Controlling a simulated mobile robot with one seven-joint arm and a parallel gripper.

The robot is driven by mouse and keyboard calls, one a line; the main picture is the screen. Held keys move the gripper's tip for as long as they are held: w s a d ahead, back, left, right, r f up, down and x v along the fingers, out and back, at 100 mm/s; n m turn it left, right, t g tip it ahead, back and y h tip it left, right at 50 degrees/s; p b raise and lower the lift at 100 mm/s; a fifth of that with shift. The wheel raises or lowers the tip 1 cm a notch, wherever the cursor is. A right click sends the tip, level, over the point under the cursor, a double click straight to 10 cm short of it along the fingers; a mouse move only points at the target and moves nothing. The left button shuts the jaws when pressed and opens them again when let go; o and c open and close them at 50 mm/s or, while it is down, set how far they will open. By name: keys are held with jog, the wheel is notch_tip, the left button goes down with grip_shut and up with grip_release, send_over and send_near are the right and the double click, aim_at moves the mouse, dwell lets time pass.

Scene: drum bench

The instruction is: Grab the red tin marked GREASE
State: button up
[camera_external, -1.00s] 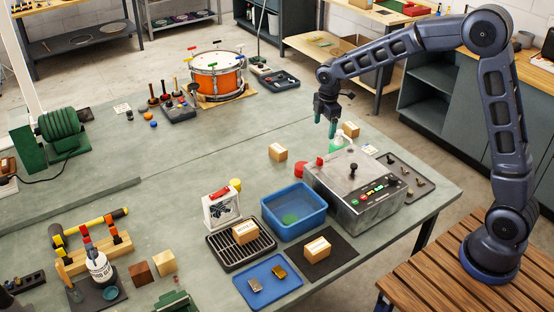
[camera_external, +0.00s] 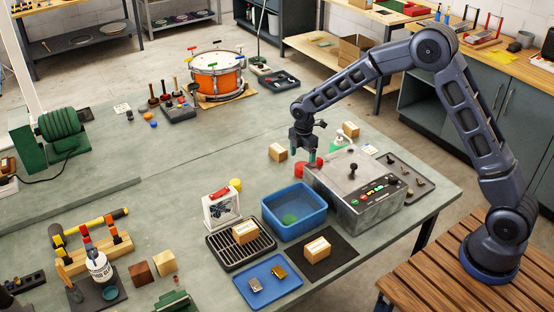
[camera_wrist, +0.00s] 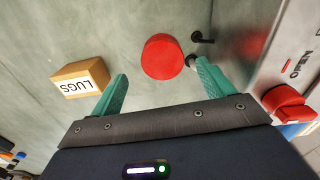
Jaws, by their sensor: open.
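The red tin (camera_wrist: 162,56) appears in the wrist view as a plain red round shape on the grey-green bench; no GREASE marking can be read on it. It shows partly in the external view (camera_external: 301,168), just left of the metal control box. My gripper (camera_wrist: 160,90) is open and empty, with its two green fingers spread. In the external view my gripper (camera_external: 302,158) hangs fingers-down above the tin, close to it. In the wrist view the tin lies between the lines of the two fingers, beyond the tips; I see no contact.
A cardboard box marked LUGS (camera_wrist: 80,78) sits left of the tin, near my left finger. The metal control box (camera_external: 356,190), with a red part (camera_wrist: 287,103) on it, stands close on the right. A small dark knob (camera_wrist: 202,38) is beside the tin. A blue bin (camera_external: 294,225) stands in front.

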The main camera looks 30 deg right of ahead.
jog(key=shift+s+d+f, duration=0.1)
jog(key=shift+s+f, duration=0.05)
jog(key=shift+f, duration=2.65)
jog(key=c, duration=1.2)
jog(key=shift+r, duration=0.15)
